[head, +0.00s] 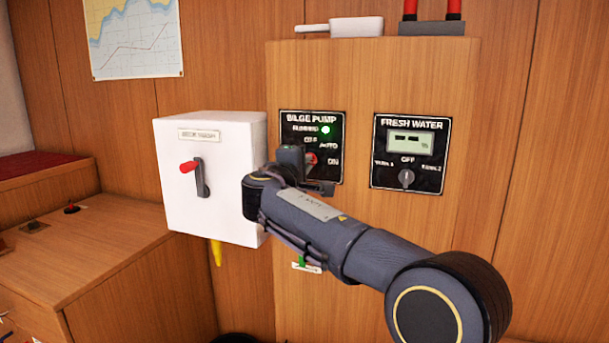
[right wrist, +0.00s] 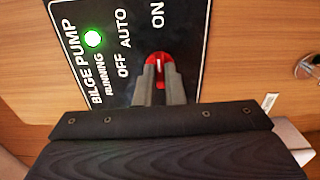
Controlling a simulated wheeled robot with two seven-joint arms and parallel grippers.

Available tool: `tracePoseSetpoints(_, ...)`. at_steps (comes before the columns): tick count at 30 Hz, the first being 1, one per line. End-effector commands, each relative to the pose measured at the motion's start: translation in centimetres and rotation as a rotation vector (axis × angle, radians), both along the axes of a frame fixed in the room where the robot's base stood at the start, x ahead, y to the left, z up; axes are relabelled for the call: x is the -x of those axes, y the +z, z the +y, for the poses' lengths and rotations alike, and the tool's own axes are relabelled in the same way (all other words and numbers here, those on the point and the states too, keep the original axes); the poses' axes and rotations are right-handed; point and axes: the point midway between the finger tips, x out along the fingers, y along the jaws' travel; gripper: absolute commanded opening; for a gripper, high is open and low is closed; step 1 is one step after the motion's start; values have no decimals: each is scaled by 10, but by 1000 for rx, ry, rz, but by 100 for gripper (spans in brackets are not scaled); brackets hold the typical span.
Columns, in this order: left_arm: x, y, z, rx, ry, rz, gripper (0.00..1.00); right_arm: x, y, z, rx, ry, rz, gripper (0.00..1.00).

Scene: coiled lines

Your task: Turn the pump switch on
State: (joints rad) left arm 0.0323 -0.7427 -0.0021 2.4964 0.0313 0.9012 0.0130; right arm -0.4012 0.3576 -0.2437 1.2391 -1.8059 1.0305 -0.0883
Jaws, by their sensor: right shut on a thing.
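The bilge pump panel (head: 297,126) is a black plate on the wooden wall, marked OFF, AUTO and ON. Its red rotary switch (head: 311,159) is partly hidden by my right gripper (head: 305,165) in the head view. In the right wrist view, the two fingers of my right gripper (right wrist: 159,85) are shut on the red switch (right wrist: 158,62). The white line on the switch points toward the word ON. The green light (right wrist: 93,39) beside RUNNING is lit, and it also glows in the head view. My left gripper is not in view.
A fresh water panel (head: 407,153) with a grey knob is to the right. A white box (head: 212,170) with a red-handled lever stands out from the wall at left, close to my right wrist. A wooden counter (head: 90,255) is at lower left.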

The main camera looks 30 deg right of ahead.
Motion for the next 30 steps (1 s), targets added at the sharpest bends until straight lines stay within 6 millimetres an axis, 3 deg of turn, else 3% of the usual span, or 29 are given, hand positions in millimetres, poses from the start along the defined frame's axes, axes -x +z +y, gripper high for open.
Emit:
tracePoseSetpoints(20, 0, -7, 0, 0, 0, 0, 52, 0, -2, 0, -38, -1, -40, 0)
tracePoseSetpoints(21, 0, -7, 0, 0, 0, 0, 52, 0, -2, 0, -38, -1, -40, 14)
tracePoseSetpoints(25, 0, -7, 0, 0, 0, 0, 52, 0, -1, 0, -37, -1, -40, 31)
tracePoseSetpoints(30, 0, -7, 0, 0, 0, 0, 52, 0, -1, 0, -36, -1, -40, 31)
